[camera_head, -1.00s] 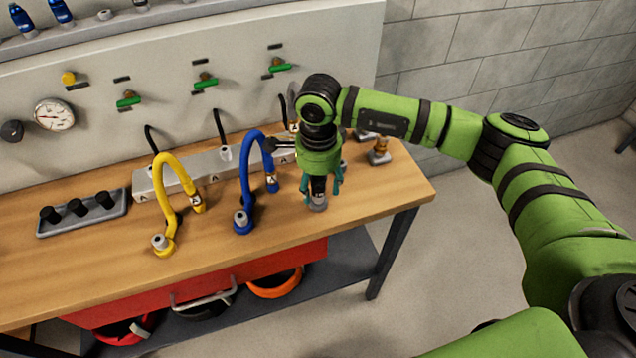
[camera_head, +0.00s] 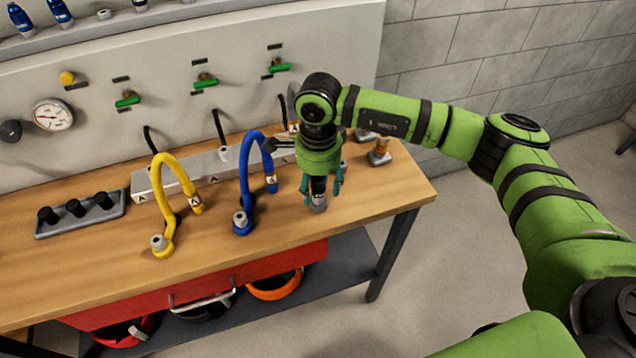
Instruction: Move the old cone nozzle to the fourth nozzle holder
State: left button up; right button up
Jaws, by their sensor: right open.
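My right gripper (camera_head: 321,189) points down over the right half of the bench, its teal fingers apart. Between and just below them is a dark upright piece with a grey lower end (camera_head: 318,204), standing at the bench top. The gripper hides most of it, so I cannot tell whether it is the old cone nozzle. A long grey metal block (camera_head: 168,180) with small letter labels lies along the back of the bench; its right part is hidden behind my gripper. I cannot tell which spot is the fourth nozzle holder. My left gripper is out of view.
A yellow hose (camera_head: 176,168) and a blue hose (camera_head: 247,175) arch up left of my gripper. A grey tray (camera_head: 121,208) with black pegs lies at the left. A brass-topped fitting (camera_head: 380,151) stands at the right. The front right of the wooden bench (camera_head: 385,195) is clear.

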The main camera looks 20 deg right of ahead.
jog(key=shift+b, duration=0.3)
grip_shut()
jog(key=shift+r, duration=0.1)
jog(key=shift+w+r+p, duration=0.1)
jog(key=shift+r+p, duration=0.2)
jog(key=shift+r, duration=0.75)
jog(key=shift+r+p, duration=0.9)
jog(key=shift+r, duration=0.95)
